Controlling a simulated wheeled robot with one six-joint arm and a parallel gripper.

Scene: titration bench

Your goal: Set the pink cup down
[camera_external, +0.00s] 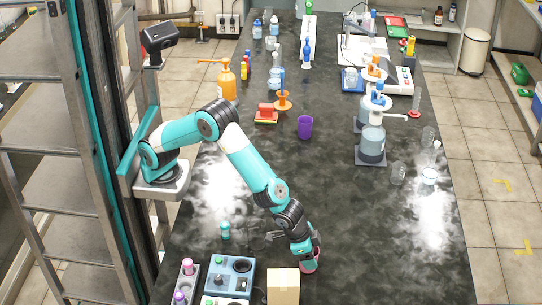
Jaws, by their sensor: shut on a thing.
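The pink cup (311,265) is low over the near part of the dark bench (390,255). My gripper (305,250) is shut on it. The gripper and wrist cover much of the cup, and only its lower part shows. I cannot tell whether its base touches the bench.
A cardboard box (283,286) stands just left of the cup and nearer the camera. A blue device (230,277) and a grey rack with capped vials (186,283) are farther left. A purple cup (305,127) stands mid-bench. The bench right of the cup is clear.

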